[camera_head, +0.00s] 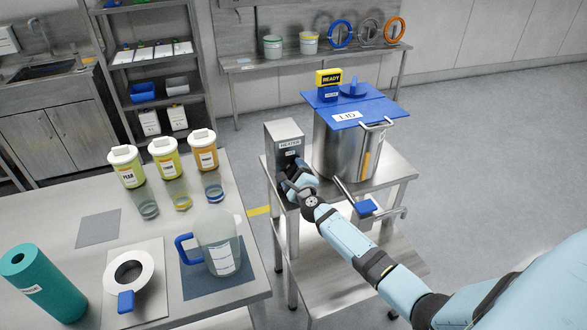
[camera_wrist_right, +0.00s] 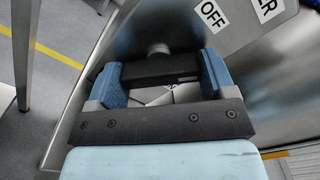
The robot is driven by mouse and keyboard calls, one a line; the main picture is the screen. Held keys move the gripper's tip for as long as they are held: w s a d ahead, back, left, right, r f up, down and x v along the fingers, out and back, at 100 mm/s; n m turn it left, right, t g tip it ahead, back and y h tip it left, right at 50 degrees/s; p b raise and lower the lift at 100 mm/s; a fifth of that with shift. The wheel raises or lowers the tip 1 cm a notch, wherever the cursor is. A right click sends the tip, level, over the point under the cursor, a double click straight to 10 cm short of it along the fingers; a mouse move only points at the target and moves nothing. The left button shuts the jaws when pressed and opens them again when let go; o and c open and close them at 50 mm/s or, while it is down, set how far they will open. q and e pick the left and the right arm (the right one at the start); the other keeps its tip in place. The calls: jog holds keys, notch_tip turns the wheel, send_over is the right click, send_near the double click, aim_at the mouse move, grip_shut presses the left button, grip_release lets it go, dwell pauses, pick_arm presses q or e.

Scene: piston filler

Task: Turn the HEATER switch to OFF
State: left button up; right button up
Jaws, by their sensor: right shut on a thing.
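The grey heater box (camera_head: 284,136) with its HEATER label stands on the steel cart, left of the lidded vessel. My right gripper (camera_head: 297,178) reaches the front of this box and hides the switch in the head view. In the right wrist view, my right gripper (camera_wrist_right: 163,78) has its blue fingers at the two ends of the black switch handle (camera_wrist_right: 160,70), shut on it. The handle lies roughly crosswise on a round shaft. An OFF label (camera_wrist_right: 212,14) is above and to the right of it. The handle's exact setting is unclear. My left gripper is out of view.
The steel vessel (camera_head: 335,153) with a blue lid (camera_head: 375,108) stands close right of the box. A blue-ended lever (camera_head: 365,208) is near my right forearm. The left table (camera_head: 60,232) holds jars, a jug (camera_head: 219,246) and a funnel. The floor right of the cart is clear.

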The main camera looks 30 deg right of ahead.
jog(key=shift+r+n+p, duration=0.1)
jog(key=shift+n+p, duration=0.3)
jog(key=shift+n, duration=0.5)
jog(key=n+p, duration=0.1)
jog(key=n, duration=0.1)
jog(key=shift+n, duration=0.3)
jog(key=shift+n+p, duration=0.55)
jog(key=shift+n, duration=0.85)
jog(key=o, duration=0.9)
jog(key=shift+s, duration=0.1)
